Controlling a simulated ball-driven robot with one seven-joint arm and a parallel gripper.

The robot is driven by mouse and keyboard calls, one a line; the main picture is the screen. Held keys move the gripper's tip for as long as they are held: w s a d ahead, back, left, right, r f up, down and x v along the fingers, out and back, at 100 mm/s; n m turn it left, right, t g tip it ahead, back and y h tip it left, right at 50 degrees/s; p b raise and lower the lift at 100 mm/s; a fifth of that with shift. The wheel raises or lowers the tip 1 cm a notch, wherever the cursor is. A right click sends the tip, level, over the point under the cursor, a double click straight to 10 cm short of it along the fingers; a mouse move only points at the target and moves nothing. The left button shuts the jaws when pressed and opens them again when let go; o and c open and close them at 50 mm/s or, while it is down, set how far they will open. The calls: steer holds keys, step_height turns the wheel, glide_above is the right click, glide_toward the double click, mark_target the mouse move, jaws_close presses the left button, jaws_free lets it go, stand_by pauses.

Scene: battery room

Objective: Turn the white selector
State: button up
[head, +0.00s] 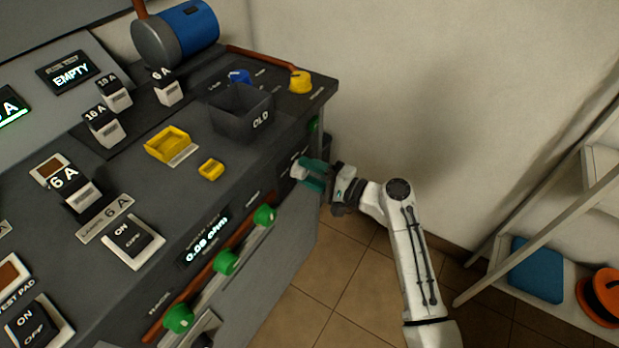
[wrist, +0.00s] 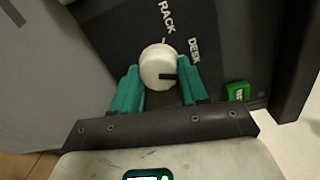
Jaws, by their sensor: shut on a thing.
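The white selector (wrist: 154,62) is a round knob on a dark panel, between the labels RACK and DESK. Its black mark lies on the lower right of its face in the wrist view. In the head view the selector (head: 297,171) shows on the right-hand part of the bench front. My gripper (head: 310,173) has teal fingers and reaches it from the right. In the wrist view my gripper (wrist: 160,76) has one finger on each side of the knob and is shut on it.
A green block (wrist: 238,91) sits right of the selector in the wrist view. Green knobs (head: 264,215) line the bench front. A dark bin marked OLD (head: 240,127) stands on top. A shelf (head: 560,200) with a blue item stands at right; floor between is clear.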

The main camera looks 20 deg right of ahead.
steer(key=shift+n+b, duration=1.45)
steer(key=shift+n, duration=0.55)
steer(key=o, duration=1.1)
steer(key=shift+c, duration=0.2)
steer(key=p+v, duration=0.1)
steer(key=v, duration=1)
steer(key=shift+a+r, duration=0.1)
steer(key=shift+a, duration=0.05)
